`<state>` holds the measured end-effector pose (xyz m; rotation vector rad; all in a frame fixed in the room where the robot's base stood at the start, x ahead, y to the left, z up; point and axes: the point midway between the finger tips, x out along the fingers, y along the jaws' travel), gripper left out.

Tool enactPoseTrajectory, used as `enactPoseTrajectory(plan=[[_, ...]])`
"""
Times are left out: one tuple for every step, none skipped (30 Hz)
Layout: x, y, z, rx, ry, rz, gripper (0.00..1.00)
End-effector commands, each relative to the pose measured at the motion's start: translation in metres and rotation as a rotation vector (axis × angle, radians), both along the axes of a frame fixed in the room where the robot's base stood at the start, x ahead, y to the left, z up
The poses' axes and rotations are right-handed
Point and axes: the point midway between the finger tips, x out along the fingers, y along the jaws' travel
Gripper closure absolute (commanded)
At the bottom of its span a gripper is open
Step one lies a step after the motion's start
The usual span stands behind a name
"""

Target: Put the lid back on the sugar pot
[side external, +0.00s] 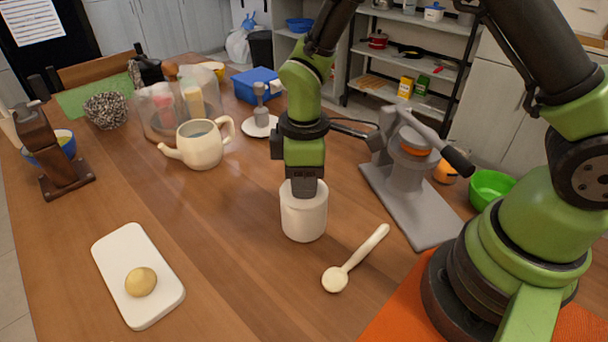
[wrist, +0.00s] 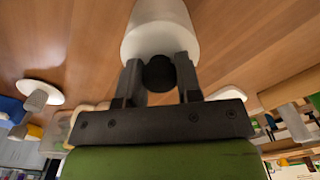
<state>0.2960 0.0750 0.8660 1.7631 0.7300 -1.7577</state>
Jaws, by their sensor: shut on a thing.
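The white sugar pot (side external: 304,218) stands upright on the wooden table, in the middle of the side view. My gripper (side external: 305,190) points straight down at the pot's top, and its fingers hide part of the rim. In the wrist view my gripper (wrist: 160,78) is shut on a dark round knob (wrist: 159,74), which I take to be the lid's. A white round body lies directly beyond the knob; lid and pot look lined up there. I cannot tell whether the lid is fully seated or slightly above the rim.
A cream spoon (side external: 352,260) lies right of the pot. A grey press-like device (side external: 405,190) stands behind it to the right. A cream teapot (side external: 201,147) stands back left. A white board (side external: 118,262) with a potato-like item (side external: 141,282) lies front left. Table between is clear.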

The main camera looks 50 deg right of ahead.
Motion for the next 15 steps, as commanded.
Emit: enactPoseTrajectory(plan=[[0.0,0.0,0.0,0.0,0.0,0.0,0.91],[0.0,0.0,0.0001,0.0,0.0,0.0,0.63],[0.0,0.0,0.0001,0.0,0.0,0.0,0.54],[0.0,0.0,0.0001,0.0,0.0,0.0,0.47],[0.0,0.0,0.0001,0.0,0.0,0.0,0.4],[0.0,0.0,0.0001,0.0,0.0,0.0,0.38],[0.0001,0.0001,0.0001,0.0,0.0,0.0,0.38],[0.0001,0.0001,0.0001,0.0,0.0,0.0,0.38],[0.0001,0.0001,0.0001,0.0,0.0,0.0,0.38],[0.0001,0.0001,0.0001,0.0,0.0,0.0,0.38],[0.0001,0.0001,0.0001,0.0,0.0,0.0,0.38],[0.0,0.0,0.0001,0.0,0.0,0.0,0.38],[0.0001,0.0,0.0005,0.0,0.0,0.0,0.38],[0.0002,0.0001,0.0013,0.001,-0.001,0.0,0.38],[0.0005,0.0001,0.0035,0.001,-0.002,0.0,0.38]])
